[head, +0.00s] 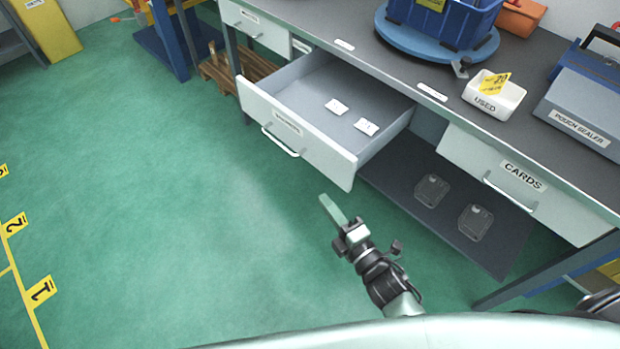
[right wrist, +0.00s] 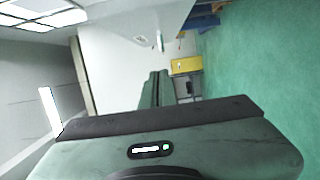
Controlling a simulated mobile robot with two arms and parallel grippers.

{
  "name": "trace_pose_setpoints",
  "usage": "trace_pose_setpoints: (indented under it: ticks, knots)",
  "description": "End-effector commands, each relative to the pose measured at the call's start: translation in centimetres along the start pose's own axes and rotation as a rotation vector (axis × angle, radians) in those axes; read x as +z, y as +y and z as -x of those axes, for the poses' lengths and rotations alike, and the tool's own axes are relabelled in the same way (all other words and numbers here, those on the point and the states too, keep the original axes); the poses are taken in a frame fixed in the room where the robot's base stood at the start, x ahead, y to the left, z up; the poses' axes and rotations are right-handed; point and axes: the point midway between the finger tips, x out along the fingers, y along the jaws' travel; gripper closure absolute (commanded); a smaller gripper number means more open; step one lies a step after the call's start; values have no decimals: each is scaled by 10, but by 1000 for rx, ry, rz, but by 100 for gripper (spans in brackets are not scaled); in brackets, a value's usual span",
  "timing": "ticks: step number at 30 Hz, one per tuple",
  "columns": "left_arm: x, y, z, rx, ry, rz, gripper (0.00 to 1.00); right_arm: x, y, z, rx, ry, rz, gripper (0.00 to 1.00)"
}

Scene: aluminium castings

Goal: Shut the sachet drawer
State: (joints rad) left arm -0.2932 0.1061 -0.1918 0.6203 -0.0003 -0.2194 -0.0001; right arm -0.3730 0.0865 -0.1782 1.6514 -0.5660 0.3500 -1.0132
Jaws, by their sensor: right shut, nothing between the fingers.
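The sachet drawer (head: 296,134) is pulled well out of the bench in the head view. It has a pale front with a small label and a bar handle (head: 280,142). Two small white sachets (head: 352,117) lie on its grey floor. My right gripper (head: 328,203) is shut and empty, in front of the drawer and to the right of its handle, apart from the front panel. My left gripper is not in view.
The cards drawer (head: 521,176) is at the right, above a lower shelf (head: 400,187) with two flat clear items. On the bench top (head: 350,62) stand a blue crate (head: 462,22), a white used tray (head: 490,97) and a pouch sealer (head: 578,120). Green floor (head: 150,200) left of the drawer is clear.

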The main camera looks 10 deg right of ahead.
Motion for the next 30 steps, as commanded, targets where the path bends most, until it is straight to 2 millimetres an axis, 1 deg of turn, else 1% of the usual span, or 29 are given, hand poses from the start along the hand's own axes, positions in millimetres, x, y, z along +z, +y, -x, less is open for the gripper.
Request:
trace_pose_setpoints:
  ticks: [1, 5, 7, 9, 13, 17, 18, 21, 24, 30]
  knots:
    - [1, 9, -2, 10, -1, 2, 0, 0, 3, -4, 10, 3, 12, 100]
    - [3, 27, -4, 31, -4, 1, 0, 0, 4, -19, 11, 3, 13, 100]
    - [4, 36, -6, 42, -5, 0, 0, 0, 3, -32, 12, 3, 11, 100]
    - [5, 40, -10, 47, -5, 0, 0, 0, 3, -48, 11, 3, 9, 100]
    - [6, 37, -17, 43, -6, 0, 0, 0, 3, -76, 11, 3, 9, 100]
    - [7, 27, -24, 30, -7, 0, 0, 0, 2, -102, 10, 3, 8, 100]
    - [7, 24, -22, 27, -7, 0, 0, 8, 3, -103, 6, 2, 12, 100]
    - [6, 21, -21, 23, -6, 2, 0, 22, 4, -106, 5, 2, 10, 100]
    - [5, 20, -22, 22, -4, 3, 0, 32, 3, -108, 5, 2, 9, 100]
    - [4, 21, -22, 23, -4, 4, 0, 38, 4, -109, 5, 2, 5, 100]
